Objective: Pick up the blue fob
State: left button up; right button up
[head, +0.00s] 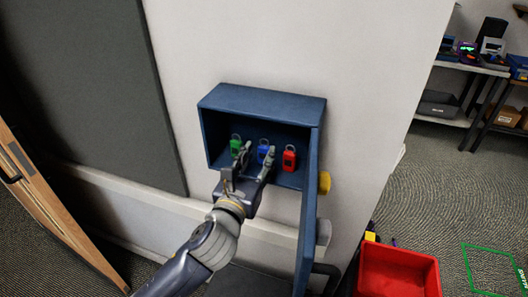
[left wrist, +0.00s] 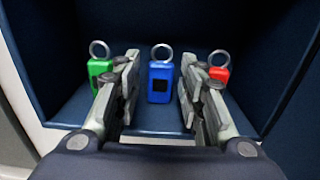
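The blue fob (head: 263,152) stands upright in the blue wall cabinet (head: 262,99), between the green fob (head: 236,145) and the red fob (head: 289,158). My left gripper (head: 247,168) reaches into the cabinet opening. Its fingers are apart in the left wrist view (left wrist: 158,85), one on each side of the blue fob, with visible gaps. The fingers partly cover the green fob (left wrist: 99,70) and the red fob (left wrist: 219,73). My right gripper is not in view.
The cabinet door (head: 308,215) hangs open on the right, with a yellow knob (head: 324,182). A red bin (head: 398,272) stands on the floor at lower right. A wooden door (head: 45,195) is at left. Shelves (head: 462,68) stand at the back right.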

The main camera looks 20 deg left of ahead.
aim_at(263, 149)
pick_arm(q)
jog(key=w+p, duration=0.1)
jog(key=w, duration=0.3)
jog(key=shift+w+d, duration=0.1)
jog(key=shift+w, duration=0.05)
jog(key=shift+r, duration=0.1)
jog(key=c, duration=0.8)
jog(key=shift+o, duration=0.2)
